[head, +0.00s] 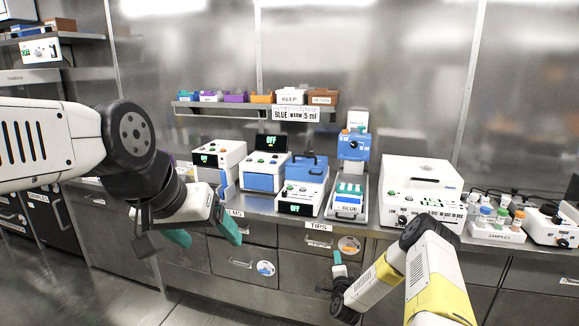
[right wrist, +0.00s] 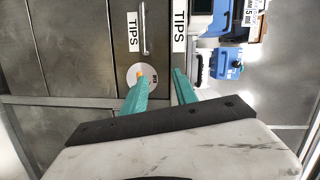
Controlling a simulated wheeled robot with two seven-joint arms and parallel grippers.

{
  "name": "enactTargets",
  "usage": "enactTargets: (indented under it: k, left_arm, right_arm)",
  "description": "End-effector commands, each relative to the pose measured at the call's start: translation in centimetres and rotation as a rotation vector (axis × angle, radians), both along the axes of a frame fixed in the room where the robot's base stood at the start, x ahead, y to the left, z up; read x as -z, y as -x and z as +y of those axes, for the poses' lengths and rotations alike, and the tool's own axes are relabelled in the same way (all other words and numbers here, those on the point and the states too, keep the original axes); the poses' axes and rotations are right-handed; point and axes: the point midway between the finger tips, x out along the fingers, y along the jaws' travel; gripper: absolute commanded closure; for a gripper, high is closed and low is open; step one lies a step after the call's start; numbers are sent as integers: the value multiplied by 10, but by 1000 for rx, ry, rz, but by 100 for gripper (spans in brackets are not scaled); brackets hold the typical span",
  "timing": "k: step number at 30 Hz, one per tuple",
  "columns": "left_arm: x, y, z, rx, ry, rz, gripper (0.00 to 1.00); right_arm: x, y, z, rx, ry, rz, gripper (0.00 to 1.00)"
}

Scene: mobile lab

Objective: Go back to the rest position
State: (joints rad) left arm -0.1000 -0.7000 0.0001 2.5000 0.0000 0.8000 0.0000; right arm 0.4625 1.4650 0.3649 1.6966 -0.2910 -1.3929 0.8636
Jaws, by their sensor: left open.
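My left gripper (head: 203,236) hangs in front of the counter at the left, its teal fingers apart and empty. My right gripper (head: 338,262) is low in front of the drawers under the counter, only partly visible in the head view. In the right wrist view my right gripper (right wrist: 161,80) shows two teal fingers apart with nothing between them, facing the drawer fronts.
The steel counter holds a blue-lidded device (head: 302,184), a blue and white machine (head: 353,147), a large white instrument (head: 421,190) and a samples rack (head: 497,227). Drawers (head: 244,263) lie below. A shelf (head: 250,106) carries coloured bins. Floor shows at lower left.

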Motion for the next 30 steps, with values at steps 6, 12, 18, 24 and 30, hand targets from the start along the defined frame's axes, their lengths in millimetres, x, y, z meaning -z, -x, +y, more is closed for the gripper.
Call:
enactTargets:
  k: [6, 12, 18, 24, 30]
  left_arm:
    - [0, 0, 0, 0, 0, 0, 22]
    - [0, 0, 0, 0, 0, 0, 22]
    - [0, 0, 0, 0, 0, 0, 22]
    - [0, 0, 0, 0, 0, 0, 22]
    - [0, 0, 0, 0, 0, 0, 22]
  right_arm:
    - [-80, -30, 15, -155, 185, 85, 65]
    - [-160, -30, 30, -295, 393, 191, 65]
    - [-238, -4, 39, -404, 589, 296, 65]
    - [-309, 48, 42, -491, 759, 400, 65]
    - [-368, 121, 41, -569, 893, 497, 65]
